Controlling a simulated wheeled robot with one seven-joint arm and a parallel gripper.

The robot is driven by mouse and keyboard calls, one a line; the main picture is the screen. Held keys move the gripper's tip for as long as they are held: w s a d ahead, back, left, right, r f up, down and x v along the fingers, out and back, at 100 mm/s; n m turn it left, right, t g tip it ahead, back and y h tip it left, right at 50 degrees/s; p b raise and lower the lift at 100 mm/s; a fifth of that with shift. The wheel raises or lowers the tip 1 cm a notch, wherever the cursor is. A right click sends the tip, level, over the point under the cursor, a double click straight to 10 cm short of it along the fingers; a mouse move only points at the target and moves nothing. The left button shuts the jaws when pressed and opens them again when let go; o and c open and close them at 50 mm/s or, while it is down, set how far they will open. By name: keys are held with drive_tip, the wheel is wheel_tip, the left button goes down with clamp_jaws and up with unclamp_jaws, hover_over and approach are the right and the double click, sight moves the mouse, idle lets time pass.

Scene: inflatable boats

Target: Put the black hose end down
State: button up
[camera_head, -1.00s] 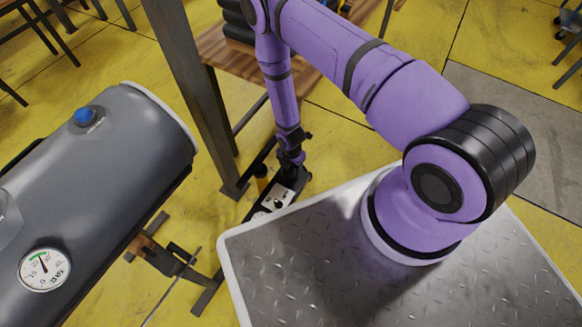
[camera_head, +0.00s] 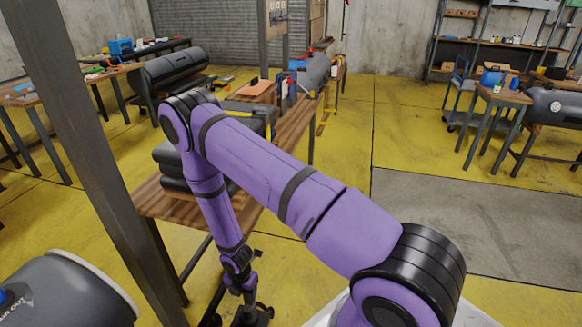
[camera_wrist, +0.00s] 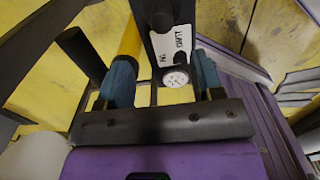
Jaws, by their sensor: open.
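My gripper (camera_wrist: 164,82) is open in the wrist view, its two blue-padded fingers apart. Between and beyond them is a dark device (camera_wrist: 157,62) with a white label (camera_wrist: 174,40), black knobs and a small round gauge (camera_wrist: 176,78). A yellow cylinder (camera_wrist: 129,38) lies beside the left finger, and a dark cylinder (camera_wrist: 80,52) lies further left. I cannot tell whether either belongs to the black hose end, and I cannot pick out that hose end for certain. In the head view my arm reaches down to the lower middle, where the gripper is small and partly cut off.
A grey metal post (camera_head: 105,180) stands at left in the head view. A wooden table (camera_head: 160,205) with stacked black cushions (camera_head: 172,168) is behind my arm. A grey tank (camera_head: 65,295) is at lower left. Yellow floor (camera_head: 405,128) is open at right.

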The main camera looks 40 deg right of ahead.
drive_tip(key=w+r+m+t, duration=0.1)
drive_tip(key=w+r+m, duration=0.25)
drive_tip(key=r, duration=0.65)
drive_tip(key=w+r+m, duration=0.2)
drive_tip(key=w+r, duration=0.2)
drive_tip(key=r, duration=0.6)
drive_tip(key=s+d+r+m+t, duration=0.1)
drive_tip(key=d+r+m, duration=0.15)
drive_tip(key=r, duration=0.75)
drive_tip(key=s+d+r+m+t, duration=0.1)
drive_tip(key=r+m, duration=0.3)
drive_tip(key=r, duration=0.6)
drive_tip(key=s+d+r+m, duration=0.25)
drive_tip(key=s+r, duration=0.25)
drive_tip(key=r, duration=0.6)
drive_tip(key=s+r+m+t, duration=0.1)
drive_tip(key=s+r+m, duration=0.4)
drive_tip(key=s, duration=0.6)
drive_tip(key=s+d+r+m+t, duration=0.1)
drive_tip(key=s+r+m, duration=0.4)
drive_tip(key=s+r, duration=0.3)
drive_tip(key=s, duration=0.2)
drive_tip(key=shift+s+r, duration=0.35)
drive_tip(key=shift+m, duration=0.25)
